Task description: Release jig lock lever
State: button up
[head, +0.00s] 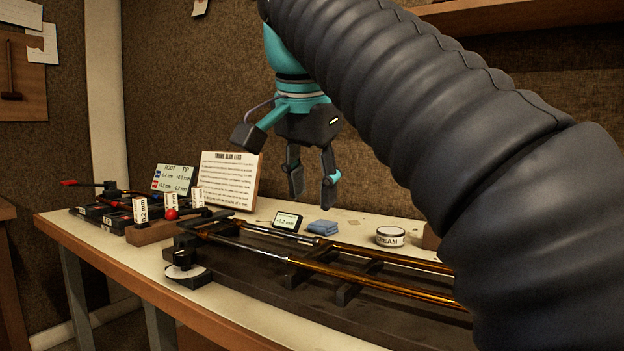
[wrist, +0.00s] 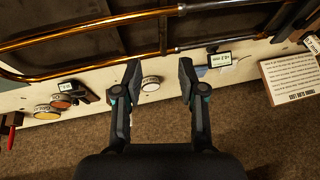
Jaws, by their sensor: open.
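My gripper (head: 312,190) hangs open and empty above the bench, over the brass slide on its dark jig (head: 330,297). In the wrist view its two fingers (wrist: 160,80) are spread apart with nothing between them. A red-tipped lever (head: 72,183) sticks out to the left from a black fixture (head: 100,214) at the bench's far left end; it is well apart from my gripper. I cannot tell for certain that it is the lock lever. The brass slide (head: 380,284) lies along the jig and also shows in the wrist view (wrist: 90,24). My arm hides the jig's right end.
Behind are a small display (head: 287,221), a blue cloth (head: 322,227), a cream tin (head: 390,236), and a text board (head: 229,178).

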aim_at(170, 213)
jog(key=z, duration=0.05)
jog(key=k, duration=1)
jog(key=u, duration=0.05)
